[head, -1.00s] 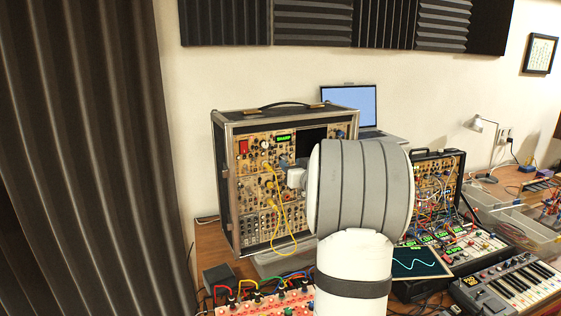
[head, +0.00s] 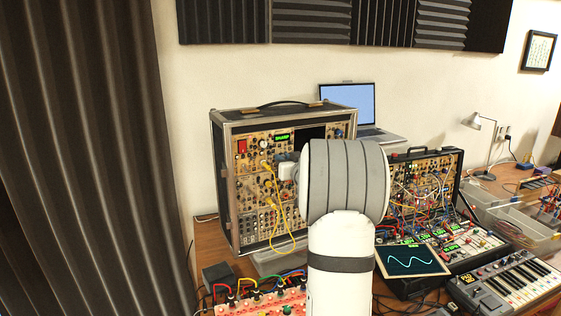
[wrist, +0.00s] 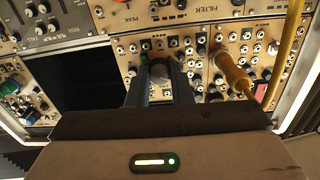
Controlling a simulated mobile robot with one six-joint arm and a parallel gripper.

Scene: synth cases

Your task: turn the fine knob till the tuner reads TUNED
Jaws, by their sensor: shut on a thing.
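The tall modular synth case (head: 218,180) stands upright at the middle left in the head view. Its small tuner display (head: 282,137) shows green letters that look like SHARP. In the wrist view my gripper (wrist: 160,80) has one dark finger on each side of a round knob (wrist: 160,72) and is shut on it. I take it for the fine knob; its label cannot be read. In the head view my wrist joint covers the right part of the panel, and the fingertips are mostly hidden.
A yellow cable (wrist: 232,72) plugs into the panel close to the right finger; yellow cables (head: 272,200) hang down the case front. A second synth (head: 432,172), a wave display (head: 412,261) and a keyboard (head: 508,281) stand to the right. A laptop (head: 348,103) is behind.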

